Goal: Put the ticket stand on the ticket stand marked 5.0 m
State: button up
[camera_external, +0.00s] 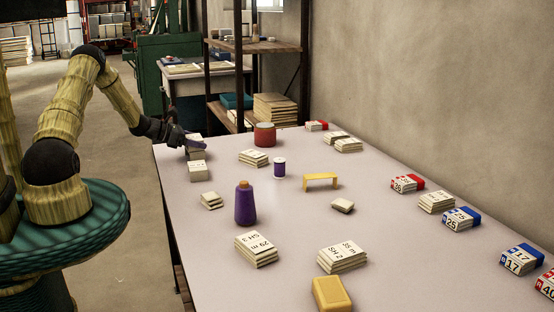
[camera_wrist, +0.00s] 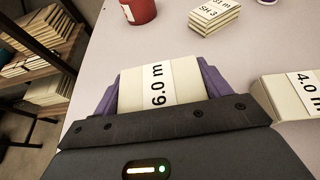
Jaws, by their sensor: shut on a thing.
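My gripper (camera_external: 193,143) is at the far left corner of the table. In the wrist view its purple fingers (camera_wrist: 159,88) are shut on both sides of a cream ticket stand marked 6.0 m (camera_wrist: 158,72). I cannot tell whether this stand is lifted or touches something below. Another cream stand, marked 4.0 m (camera_wrist: 302,92), lies to the right in the wrist view, apart from the fingers. A cream stand (camera_external: 197,173) lies just in front of my gripper in the external view. No 5.0 m marking is readable in either view.
A red tin (camera_external: 265,134) and a cream stack (camera_external: 253,158) stand to the right of my gripper. A purple bottle (camera_external: 245,204), a purple spool (camera_external: 279,168) and a yellow bridge (camera_external: 320,180) stand mid-table. A shelf (camera_wrist: 32,62) stands beyond the table edge. Red and blue-marked blocks line the right side.

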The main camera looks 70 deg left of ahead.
jog(key=shift+f, duration=0.2)
jog(key=o, duration=1)
jog(key=shift+r, duration=0.1)
jog(key=shift+r, duration=0.15)
jog(key=v, duration=1.2)
